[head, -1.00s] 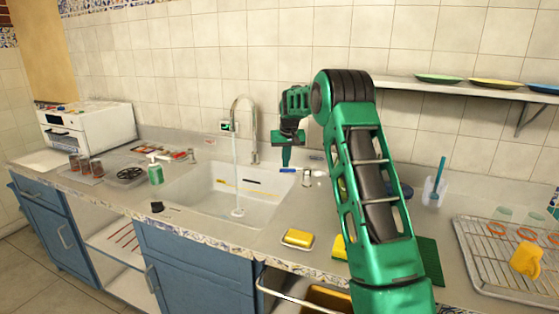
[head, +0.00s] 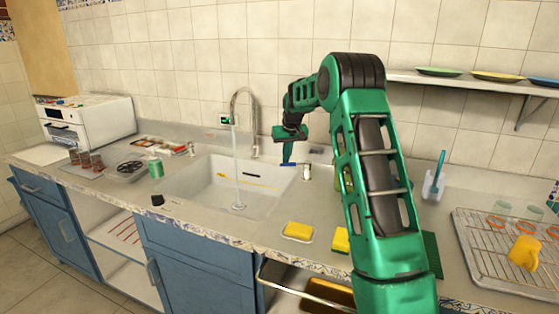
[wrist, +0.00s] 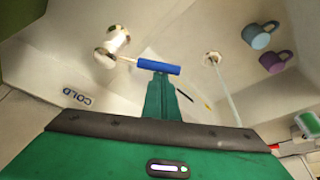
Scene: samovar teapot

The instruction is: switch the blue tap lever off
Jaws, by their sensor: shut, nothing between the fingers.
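The blue tap lever (head: 287,165) sticks out leftward from its small metal valve (head: 306,171) at the sink's right back corner. In the wrist view the blue lever (wrist: 158,66) shows as a bar on a thin stem, its valve (wrist: 113,43) to the left and a COLD label below. Water runs from the curved faucet (head: 236,100) into the sink (head: 195,185). My gripper (head: 287,158) is shut and empty, with its fingertips right at the lever. In the wrist view the fingertips (wrist: 161,80) are beside the blue bar; I cannot tell if they touch.
A yellow sponge (head: 298,231) lies on the counter in front. A soap bottle (head: 156,168) stands left of the sink. A wire rack (head: 500,260) with glasses is at right.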

